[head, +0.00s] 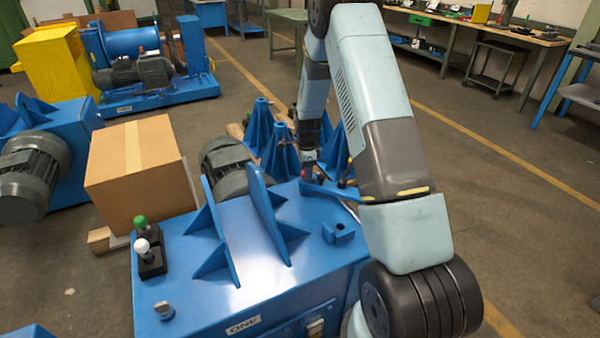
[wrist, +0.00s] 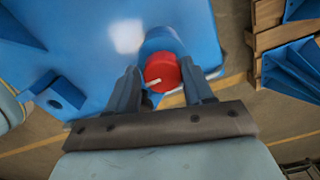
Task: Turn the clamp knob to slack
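The clamp knob (wrist: 161,70) is round and red with a short white pointer mark, which points to the lower left in the wrist view. It sits on a blue mount on the blue machine top. My gripper (wrist: 159,66) is open, with one finger on each side of the knob. Narrow gaps seem to show between the fingers and the knob; I cannot tell whether either finger touches it. In the head view my gripper (head: 308,158) points down at the far right corner of the blue machine (head: 200,290), where the knob is mostly hidden.
Two levers with green and white knobs (head: 142,245) stand at the machine's left. Tall blue fins (head: 265,215) rise from its top, and a small blue block (head: 338,232) sits right of them. Blue stands (head: 260,127) are behind. A cardboard box (head: 140,175) is at left.

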